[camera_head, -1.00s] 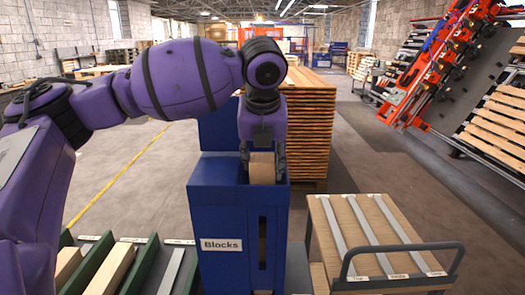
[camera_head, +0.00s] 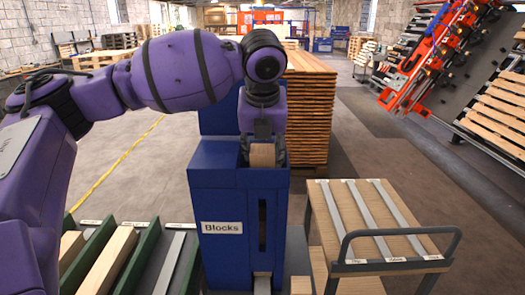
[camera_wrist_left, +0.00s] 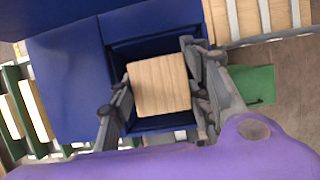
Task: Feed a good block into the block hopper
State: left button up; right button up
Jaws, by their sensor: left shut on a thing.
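The block hopper (camera_head: 222,240) is a tall blue box labelled "Blocks" with an open top and a dark slot in its front. My left gripper (camera_head: 263,155) points down at the hopper's mouth and is shut on a light wooden block (camera_head: 262,155). In the left wrist view the block (camera_wrist_left: 160,85) shows a pale grained face between the two fingers of the left gripper (camera_wrist_left: 158,92), framed by the hopper's blue walls (camera_wrist_left: 138,49). Whether the block touches anything below is hidden. My right gripper is not in view.
A cart (camera_head: 395,245) with a wooden top, metal strips and a grey handle stands right of the hopper. Green-walled lanes (camera_head: 137,262) holding wooden pieces lie to the left. A tall stack of boards (camera_head: 310,110) stands behind.

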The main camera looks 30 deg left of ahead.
pick_arm(q)
jog(key=shift+f, duration=0.35)
dwell(0.7)
jog(key=o, duration=1.3)
jog(key=v, duration=1.2)
